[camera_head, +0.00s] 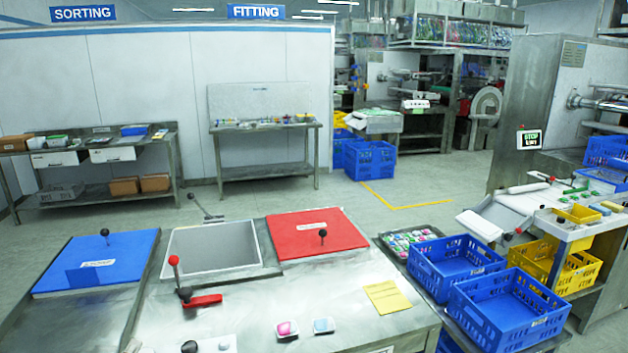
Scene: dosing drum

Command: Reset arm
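Neither of my grippers nor my arms shows in the head view. In front of me stands a metal station with a blue lid (125,250) at left, an open grey bin (212,246) in the middle and a red lid (345,235) at right. Both lids lie flat and carry a dark ball knob. The open bin looks empty. A lever with a red knob and red handle (204,301) stands on the metal top (265,305) in front of the bin.
On the metal top lie a yellow paper (387,297), a pink item (287,328) and a pale blue item (324,325). Blue crates (455,262) and a tray of coloured items (388,243) stand to the right. Open floor (400,190) lies behind the station.

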